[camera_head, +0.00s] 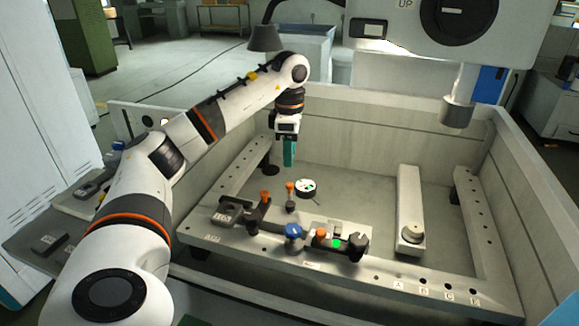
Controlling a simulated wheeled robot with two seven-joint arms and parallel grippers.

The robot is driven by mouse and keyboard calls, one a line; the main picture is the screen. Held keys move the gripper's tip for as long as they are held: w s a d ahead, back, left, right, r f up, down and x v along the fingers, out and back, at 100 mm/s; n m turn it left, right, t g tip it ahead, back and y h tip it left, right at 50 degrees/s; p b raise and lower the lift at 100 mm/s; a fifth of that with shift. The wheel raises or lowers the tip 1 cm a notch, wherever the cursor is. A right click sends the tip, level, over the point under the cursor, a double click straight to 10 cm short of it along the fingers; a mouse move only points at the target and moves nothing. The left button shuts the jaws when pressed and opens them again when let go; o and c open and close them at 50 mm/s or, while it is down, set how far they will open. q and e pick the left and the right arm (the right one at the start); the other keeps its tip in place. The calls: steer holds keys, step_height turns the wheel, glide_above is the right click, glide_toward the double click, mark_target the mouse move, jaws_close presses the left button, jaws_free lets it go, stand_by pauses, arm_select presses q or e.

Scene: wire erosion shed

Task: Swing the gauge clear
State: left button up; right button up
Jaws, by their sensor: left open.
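The gauge (306,188) is a small round dial with a white face and dark rim. It stands in the tank above the front rail, near the middle of the view. An orange-topped post (290,194) is just left of it. My left gripper (290,154) points down with teal fingers, above and slightly left of the gauge and apart from it. It is open, and nothing shows between its fingers. The fingers overlap in this view, so the gap is hard to see. My right gripper is not in view.
The front rail (345,273) bears a blue knob (293,231), a green-lit block (337,243) and dark clamps (234,212). A bar (410,205) lies to the right. The machine head (459,100) hangs at upper right. Tank walls enclose the space; its floor behind the gauge is clear.

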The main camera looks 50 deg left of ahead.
arm_select(q)
steer(key=shift+r, duration=1.75)
steer(key=shift+f, duration=0.1)
